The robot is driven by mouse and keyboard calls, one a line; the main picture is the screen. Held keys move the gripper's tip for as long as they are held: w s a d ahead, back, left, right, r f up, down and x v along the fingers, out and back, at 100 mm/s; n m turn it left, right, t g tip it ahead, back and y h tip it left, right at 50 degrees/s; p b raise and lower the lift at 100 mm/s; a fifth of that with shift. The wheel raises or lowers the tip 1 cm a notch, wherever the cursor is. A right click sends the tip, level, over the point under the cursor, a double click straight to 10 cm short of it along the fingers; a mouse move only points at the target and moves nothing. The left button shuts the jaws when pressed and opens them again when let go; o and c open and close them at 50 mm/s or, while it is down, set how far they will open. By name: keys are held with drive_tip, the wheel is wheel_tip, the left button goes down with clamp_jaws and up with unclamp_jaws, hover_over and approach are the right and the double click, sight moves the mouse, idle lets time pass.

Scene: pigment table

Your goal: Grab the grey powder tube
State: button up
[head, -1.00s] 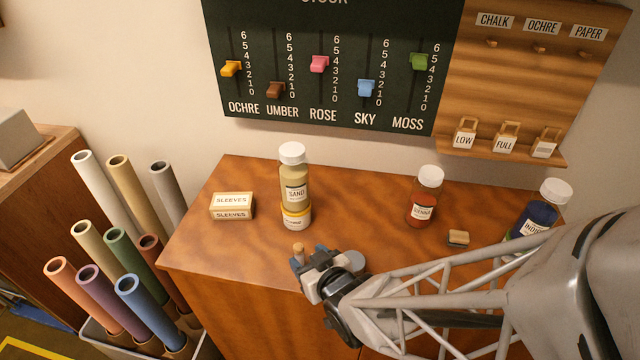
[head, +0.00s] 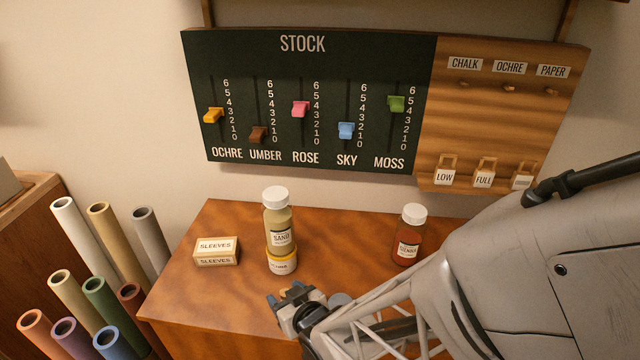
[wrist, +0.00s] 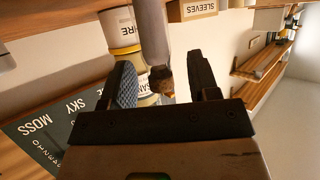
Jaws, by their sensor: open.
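A greyish tube with a brown cork (wrist: 153,35) shows in the wrist view, its corked end between my two fingers. My gripper (wrist: 161,62) is open, with a gap on both sides of the cork; I cannot tell how deep the tube sits between the jaws. In the head view my gripper (head: 282,299) is at the front edge of the cabinet top, and it hides the tube there.
On the cabinet top (head: 225,295), a sand jar (head: 278,225) stands on a yellow-lidded jar (head: 282,262), behind my gripper. A sleeves box (head: 217,251) is left, a sienna jar (head: 408,236) right. Several rolled tubes (head: 150,238) stand at the left. A stock board (head: 300,60) hangs behind.

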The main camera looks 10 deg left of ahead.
drive_tip(key=shift+w+a+f, duration=0.1)
drive_tip(key=shift+w+a, duration=0.1)
drive_tip(key=shift+w, duration=0.05)
idle(0.4)
drive_tip(key=c, duration=1)
drive_tip(key=shift+r, duration=1.5)
drive_tip(key=shift+s+d+r, duration=0.1)
drive_tip(key=shift+s+r, duration=0.05)
drive_tip(key=shift+r, duration=0.2)
drive_tip(key=s+d+r, duration=0.1)
drive_tip(key=s+d, duration=0.8)
drive_tip(key=s, duration=0.3)
drive_tip(key=shift+d+r, duration=0.15)
drive_tip(key=shift+s+d, duration=0.1)
drive_tip(key=shift+s, duration=0.1)
